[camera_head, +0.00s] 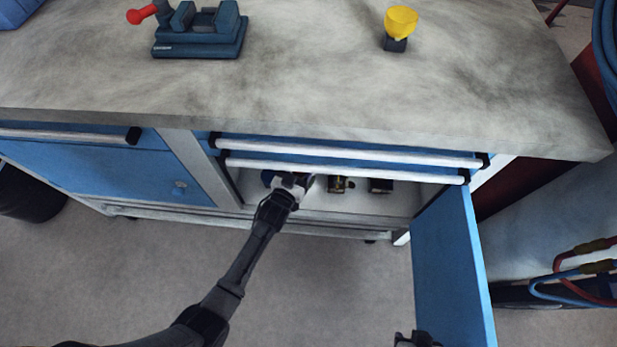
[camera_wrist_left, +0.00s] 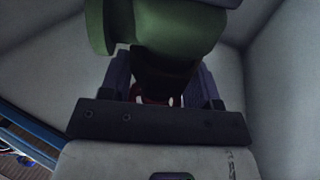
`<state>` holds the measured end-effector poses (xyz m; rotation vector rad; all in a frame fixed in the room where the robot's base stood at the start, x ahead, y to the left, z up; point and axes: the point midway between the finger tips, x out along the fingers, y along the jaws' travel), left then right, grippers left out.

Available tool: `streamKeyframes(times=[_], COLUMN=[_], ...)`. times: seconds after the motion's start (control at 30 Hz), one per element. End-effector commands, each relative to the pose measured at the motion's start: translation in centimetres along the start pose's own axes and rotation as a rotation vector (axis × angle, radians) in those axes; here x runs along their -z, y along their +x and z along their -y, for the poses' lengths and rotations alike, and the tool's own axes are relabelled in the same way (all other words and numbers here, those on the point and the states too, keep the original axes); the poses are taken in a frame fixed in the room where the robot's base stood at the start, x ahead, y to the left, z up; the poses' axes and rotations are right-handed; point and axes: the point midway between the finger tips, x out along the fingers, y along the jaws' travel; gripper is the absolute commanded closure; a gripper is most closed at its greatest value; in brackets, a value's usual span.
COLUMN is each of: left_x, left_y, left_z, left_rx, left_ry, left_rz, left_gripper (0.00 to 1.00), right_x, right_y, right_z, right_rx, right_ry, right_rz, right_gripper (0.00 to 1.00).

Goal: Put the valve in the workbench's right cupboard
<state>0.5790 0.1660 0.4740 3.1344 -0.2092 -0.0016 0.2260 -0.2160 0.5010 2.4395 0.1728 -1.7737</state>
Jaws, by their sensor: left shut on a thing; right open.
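The valve (camera_wrist_left: 178,28), a green and dark piece, fills the top middle of the left wrist view. My left gripper (camera_wrist_left: 165,95) is shut on it, with a bit of red showing between the fingers. In the head view my left gripper (camera_head: 292,184) is inside the workbench's right cupboard (camera_head: 400,205), near its left side, and the valve cannot be made out clearly. The cupboard's blue door (camera_head: 450,265) stands open to the right. My right gripper (camera_head: 415,340) is open and only partly shows at the bottom edge, beside the door.
Small dark and yellow items (camera_head: 340,185) stand in the cupboard right of my left gripper. Drawers with white handles (camera_head: 350,152) overhang the opening. The floor (camera_head: 340,285) in front is clear.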

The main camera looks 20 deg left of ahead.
Motion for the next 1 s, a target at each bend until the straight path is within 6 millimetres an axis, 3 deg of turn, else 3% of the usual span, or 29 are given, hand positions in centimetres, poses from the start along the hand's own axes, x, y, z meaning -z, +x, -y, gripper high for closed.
streamKeyframes(times=[0.03, 0.27, 0.53, 1.0], left_x=[-0.9, -2.2, -5.3, -5.7], left_y=[0.1, 0.1, 0.1, 0.1], left_z=[0.0, 0.0, 0.0, 0.0], left_rx=[0.000, 0.000, 0.000, 0.000], left_ry=[0.000, 0.000, -0.001, -0.001], left_rz=[-0.006, -0.006, -0.005, -0.007], left_gripper=[1.00, 1.00, 1.00, 1.00], right_x=[-0.3, -0.6, -1.3, -1.3], right_y=[0.9, 1.7, 3.9, 4.0], right_z=[0.0, -0.1, -0.1, 0.0], right_rx=[0.000, -0.003, -0.007, -0.003], right_ry=[0.000, -0.004, -0.009, -0.004], right_rz=[0.000, 0.001, 0.001, 0.001], right_gripper=[0.57, 0.57, 0.57, 0.57])
